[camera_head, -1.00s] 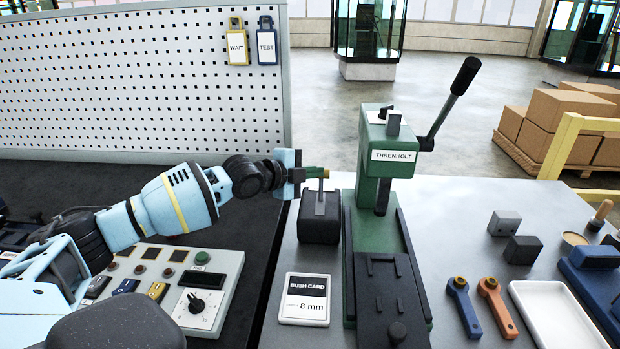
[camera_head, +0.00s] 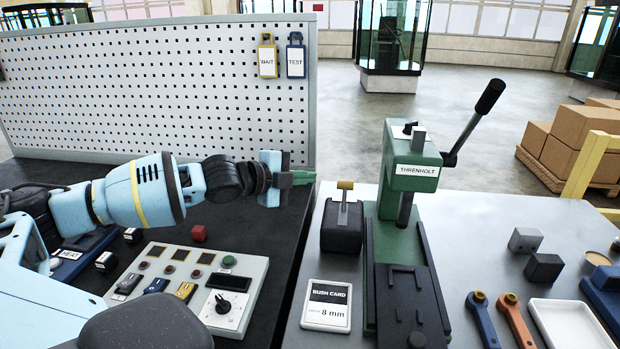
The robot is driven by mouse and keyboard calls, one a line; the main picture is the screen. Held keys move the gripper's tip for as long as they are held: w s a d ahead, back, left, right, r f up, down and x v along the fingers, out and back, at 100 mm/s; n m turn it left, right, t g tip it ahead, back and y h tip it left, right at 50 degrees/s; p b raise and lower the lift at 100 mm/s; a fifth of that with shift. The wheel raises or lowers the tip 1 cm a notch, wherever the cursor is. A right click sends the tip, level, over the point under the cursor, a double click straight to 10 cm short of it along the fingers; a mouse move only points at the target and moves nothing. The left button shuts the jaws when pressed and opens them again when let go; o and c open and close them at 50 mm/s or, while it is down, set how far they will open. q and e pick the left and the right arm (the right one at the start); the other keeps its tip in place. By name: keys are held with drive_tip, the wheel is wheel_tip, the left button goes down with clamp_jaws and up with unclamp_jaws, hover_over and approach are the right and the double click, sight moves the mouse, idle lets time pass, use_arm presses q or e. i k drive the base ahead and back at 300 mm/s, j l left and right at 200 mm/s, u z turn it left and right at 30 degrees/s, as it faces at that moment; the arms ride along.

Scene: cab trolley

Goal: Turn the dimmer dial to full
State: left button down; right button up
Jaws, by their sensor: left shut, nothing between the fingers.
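The dimmer dial (camera_head: 223,304) is a black knob on a white square plate at the front right of the grey control panel (camera_head: 258,272). A dark display window (camera_head: 234,278) sits just above it. My left gripper (camera_head: 302,178) is shut and empty, pointing right in the air, above and to the right of the panel and well apart from the dial. My left arm passes behind the panel in the picture and does not cover the dial. My right gripper is not in view.
The panel also carries dark rocker switches (camera_head: 130,282) and a green button (camera_head: 229,261). A black box with a lever (camera_head: 342,226) and a green press (camera_head: 402,222) stand to the right. A pegboard (camera_head: 160,85) rises behind.

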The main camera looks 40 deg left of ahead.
sight(223, 306)
drive_tip(key=k, duration=0.95)
